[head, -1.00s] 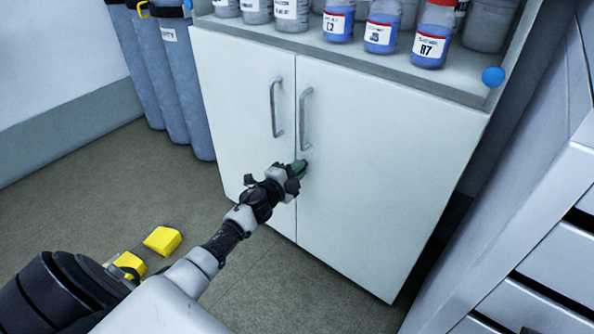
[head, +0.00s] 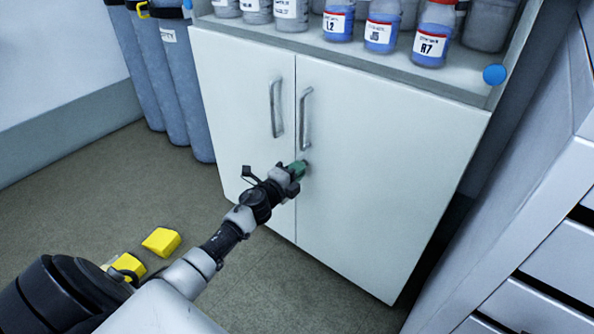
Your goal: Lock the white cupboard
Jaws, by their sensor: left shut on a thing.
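The white cupboard (head: 380,190) stands ahead with both doors closed and two grey bar handles, the left one (head: 276,108) and the right one (head: 305,118). My left gripper (head: 294,172) is at the door front, just below the right handle and beside the seam between the doors. It is shut on a small green thing (head: 299,167), which looks like a key head. The green thing is at the right door's surface; its tip and any keyhole are hidden, so I cannot tell how far in it sits. My right gripper is not in view.
Bottles with blue liquid (head: 381,32) and other bottles stand on the shelf above the doors. Blue-grey gas cylinders (head: 173,90) stand at the left. Yellow blocks (head: 161,241) lie on the floor. A grey drawer unit (head: 540,230) closes off the right side.

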